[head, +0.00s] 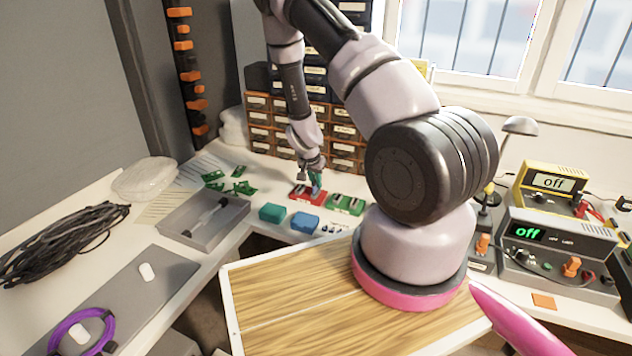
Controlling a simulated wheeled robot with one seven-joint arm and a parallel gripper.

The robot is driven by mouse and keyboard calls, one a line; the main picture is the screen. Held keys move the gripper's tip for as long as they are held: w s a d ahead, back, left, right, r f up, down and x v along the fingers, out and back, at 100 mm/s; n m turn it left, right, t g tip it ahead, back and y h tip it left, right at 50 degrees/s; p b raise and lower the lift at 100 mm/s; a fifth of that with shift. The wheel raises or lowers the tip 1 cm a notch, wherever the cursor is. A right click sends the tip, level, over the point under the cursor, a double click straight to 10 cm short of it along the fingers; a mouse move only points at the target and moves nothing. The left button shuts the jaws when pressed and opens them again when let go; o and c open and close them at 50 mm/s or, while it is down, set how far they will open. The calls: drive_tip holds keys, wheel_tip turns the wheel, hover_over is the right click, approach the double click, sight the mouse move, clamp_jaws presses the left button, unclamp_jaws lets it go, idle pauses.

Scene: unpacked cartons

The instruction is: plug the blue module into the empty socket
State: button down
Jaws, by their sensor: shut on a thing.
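My gripper (315,172) points down over the back of the bench and is shut on a small blue module (316,191). The module's lower end is at the right part of a red socket block (299,192); I cannot tell whether it is in a socket or just above it. A green socket block (345,204) lies just to the right. The gripper hides part of the red block, and the openings are too small to make out clearly.
A teal block (272,212) and a blue block (305,222) lie in front. A grey tray (190,236) is to the left, with green circuit boards (243,187) behind. Drawer cabinets (262,118) stand at the back. Instruments (550,245) crowd the right.

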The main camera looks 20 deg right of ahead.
drive_tip(key=c, duration=0.8)
unclamp_jaws()
drive_tip(key=shift+c, duration=0.2)
drive_tip(key=s+a+r+n+t+y, duration=0.1)
drive_tip(key=s+a+r+y, duration=0.15)
drive_tip(key=r, duration=0.95)
drive_tip(key=s+a+r+y, duration=0.1)
drive_tip(key=s+a+r, duration=0.25)
drive_tip(key=r, duration=0.85)
drive_tip(key=s+a+r+n+t+y, duration=0.1)
drive_tip(key=s+a+r+y, duration=0.2)
drive_tip(key=r, duration=0.9)
drive_tip(key=s+r+n+t, duration=0.1)
drive_tip(key=s+r, duration=0.6)
drive_tip(key=s, duration=0.2)
drive_tip(key=s+r+n+h, duration=0.1)
drive_tip(key=s+r, duration=0.6)
drive_tip(key=s, duration=0.2)
drive_tip(key=shift+s+n+t, duration=0.3)
drive_tip(key=shift+n+t, duration=0.1)
